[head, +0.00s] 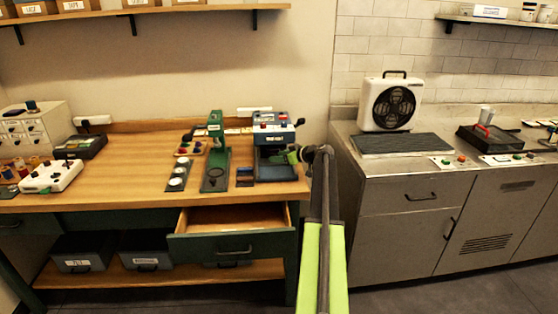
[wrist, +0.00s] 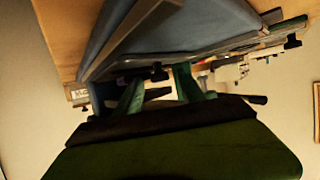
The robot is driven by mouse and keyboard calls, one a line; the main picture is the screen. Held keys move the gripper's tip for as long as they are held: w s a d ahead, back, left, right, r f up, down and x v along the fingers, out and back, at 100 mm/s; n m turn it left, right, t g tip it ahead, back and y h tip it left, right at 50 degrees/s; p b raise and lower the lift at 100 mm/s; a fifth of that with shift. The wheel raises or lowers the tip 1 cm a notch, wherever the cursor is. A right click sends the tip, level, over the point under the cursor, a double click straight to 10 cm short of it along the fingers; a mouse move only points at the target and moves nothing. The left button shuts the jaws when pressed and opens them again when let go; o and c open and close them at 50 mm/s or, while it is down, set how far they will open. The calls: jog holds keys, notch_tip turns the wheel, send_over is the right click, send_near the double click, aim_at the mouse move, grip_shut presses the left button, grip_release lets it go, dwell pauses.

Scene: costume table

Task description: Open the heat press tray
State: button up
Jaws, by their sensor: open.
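A blue-and-grey machine (head: 272,145) stands at the right end of the wooden table and looks like the heat press. A small dark tray-like piece (head: 246,174) lies at its lower left; I cannot tell whether it belongs to the press. My gripper (head: 292,156) is at the machine's right side, at about mid height. In the wrist view my gripper (wrist: 157,88) has its two green fingers apart, with nothing clearly between them. A large blue-grey body (wrist: 190,28), probably the press, fills the top of that view close to the fingers. Contact cannot be told.
An empty-looking table drawer (head: 232,222) is pulled out below the press. A green press-like machine (head: 215,150) stands left of it. On the right, a steel counter (head: 400,172) holds a white fan unit (head: 390,103) and a dark device with a red handle (head: 490,136).

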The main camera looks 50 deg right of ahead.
jog(key=shift+c, duration=0.5)
grip_shut()
dwell(0.9)
